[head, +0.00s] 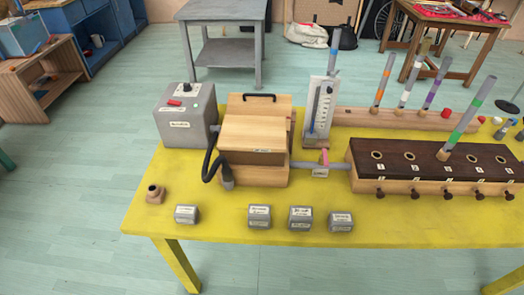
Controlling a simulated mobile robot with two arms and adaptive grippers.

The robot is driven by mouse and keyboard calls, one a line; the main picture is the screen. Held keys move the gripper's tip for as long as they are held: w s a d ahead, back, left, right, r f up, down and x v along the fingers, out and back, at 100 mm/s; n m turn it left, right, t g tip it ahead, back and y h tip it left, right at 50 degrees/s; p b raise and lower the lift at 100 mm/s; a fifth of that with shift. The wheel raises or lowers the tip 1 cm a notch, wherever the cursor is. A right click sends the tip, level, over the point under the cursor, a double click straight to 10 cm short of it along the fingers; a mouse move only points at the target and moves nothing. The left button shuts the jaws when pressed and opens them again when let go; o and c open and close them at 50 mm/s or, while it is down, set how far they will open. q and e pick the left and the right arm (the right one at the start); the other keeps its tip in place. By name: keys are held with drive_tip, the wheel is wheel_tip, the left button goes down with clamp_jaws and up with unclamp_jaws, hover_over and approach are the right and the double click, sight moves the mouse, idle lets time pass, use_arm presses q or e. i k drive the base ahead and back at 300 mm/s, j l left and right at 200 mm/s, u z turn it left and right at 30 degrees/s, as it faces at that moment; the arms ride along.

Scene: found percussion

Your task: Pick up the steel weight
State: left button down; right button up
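Several small grey labelled blocks lie along the front of the yellow table. One block (186,214) is at the left, apart from the others. Three more, a left block (260,216), a middle block (300,218) and a right block (340,222), sit closer together. They look alike, and their labels are too small to read, so I cannot tell which is the steel weight. Neither of my grippers is in view.
The yellow table (300,242) also holds a grey box (185,122), a wooden box (255,130) with a black handle, a gauge stand (319,108), a small brown fitting (155,194) and a dark-topped block with holes (430,158). The table's front strip is mostly clear.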

sight(184, 214)
drive_tip(key=i+j+z, duration=0.1)
drive_tip(key=j+z, duration=0.95)
